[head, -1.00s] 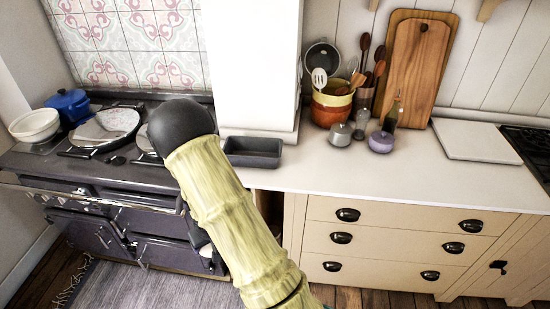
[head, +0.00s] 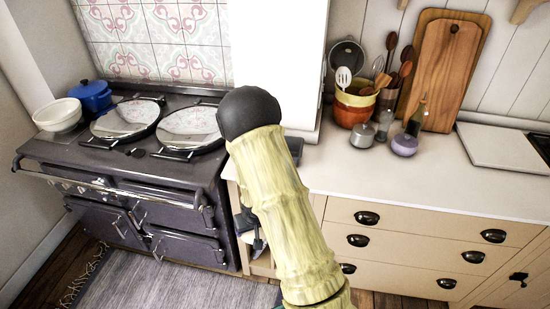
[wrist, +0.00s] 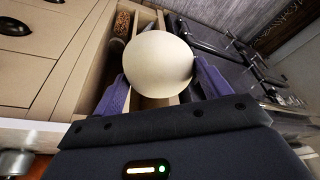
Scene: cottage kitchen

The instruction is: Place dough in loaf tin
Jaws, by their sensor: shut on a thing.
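A round, pale cream ball of dough (wrist: 158,58) is between the two purple fingers of my gripper (wrist: 160,75) in the wrist view. My gripper is shut on it and holds it clear of the surfaces around. In the head view my arm hides the dough. The dark grey loaf tin (head: 294,148) stands on the worktop beside the stove; only its right end shows past my arm. The tin does not show in the wrist view.
A dark range stove (head: 100,165) with two round lids stands left, with a blue pot (head: 93,96) and white bowl (head: 58,115) on it. On the white worktop (head: 400,180) are a utensil crock (head: 354,106), small jars and cutting boards (head: 447,70). The worktop's front is clear.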

